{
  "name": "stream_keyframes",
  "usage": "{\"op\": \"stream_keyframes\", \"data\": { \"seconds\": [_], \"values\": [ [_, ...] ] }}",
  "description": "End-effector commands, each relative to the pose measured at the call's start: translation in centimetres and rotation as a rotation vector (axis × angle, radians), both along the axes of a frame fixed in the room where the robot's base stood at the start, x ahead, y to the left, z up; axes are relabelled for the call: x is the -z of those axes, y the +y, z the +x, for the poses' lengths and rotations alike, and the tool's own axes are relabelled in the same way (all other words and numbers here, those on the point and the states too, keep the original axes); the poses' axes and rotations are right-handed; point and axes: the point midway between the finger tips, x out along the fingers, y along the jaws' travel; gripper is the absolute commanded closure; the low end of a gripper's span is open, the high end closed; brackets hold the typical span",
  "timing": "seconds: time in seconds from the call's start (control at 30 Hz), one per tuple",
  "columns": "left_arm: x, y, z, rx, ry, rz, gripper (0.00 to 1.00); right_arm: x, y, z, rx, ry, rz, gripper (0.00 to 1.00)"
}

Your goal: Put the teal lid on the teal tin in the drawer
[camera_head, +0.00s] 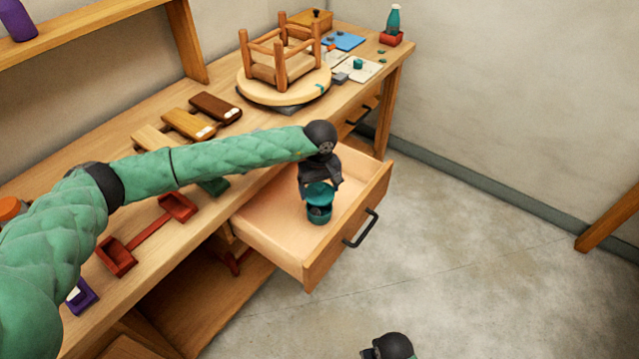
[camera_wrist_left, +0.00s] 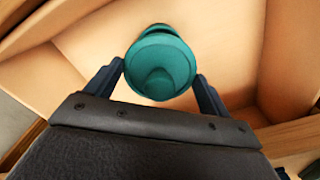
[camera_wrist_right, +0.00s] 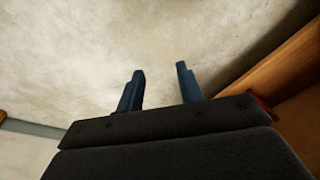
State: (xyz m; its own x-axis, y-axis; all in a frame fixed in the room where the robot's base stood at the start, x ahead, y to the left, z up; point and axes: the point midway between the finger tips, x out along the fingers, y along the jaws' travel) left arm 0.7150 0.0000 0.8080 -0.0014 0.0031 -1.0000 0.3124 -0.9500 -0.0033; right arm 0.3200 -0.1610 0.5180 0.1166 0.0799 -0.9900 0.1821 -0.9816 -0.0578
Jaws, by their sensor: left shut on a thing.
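The teal lid (camera_head: 319,190) is between the fingers of my left gripper (camera_head: 318,182), which is shut on it. In the left wrist view the lid (camera_wrist_left: 160,62) shows as a round disc with a knob. The teal tin (camera_head: 319,216) stands in the open drawer (camera_head: 275,221), right under the lid. The tin's dark opening partly shows, so the lid appears tilted or a little above the rim. In the left wrist view the lid hides most of the tin. My right gripper (camera_wrist_right: 160,88) is open and empty, over the floor away from the drawer.
The drawer's front with its dark handle (camera_head: 361,229) sticks out from the wooden workbench. The drawer floor around the tin is clear.

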Motion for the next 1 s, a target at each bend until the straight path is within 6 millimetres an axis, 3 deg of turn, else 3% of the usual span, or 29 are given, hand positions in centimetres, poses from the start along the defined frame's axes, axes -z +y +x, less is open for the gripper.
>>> {"op": "stream_keyframes", "data": {
  "seconds": [0.33,1.0],
  "values": [
    [2.5,0.0,0.0,0.001,-0.001,0.000,0.41,-0.1,0.0,0.0,0.000,0.002,0.001,0.64],
    [3.8,0.0,0.0,0.001,0.000,0.001,0.41,-5.7,0.3,0.3,-0.002,-0.003,0.007,0.64]
  ]
}}
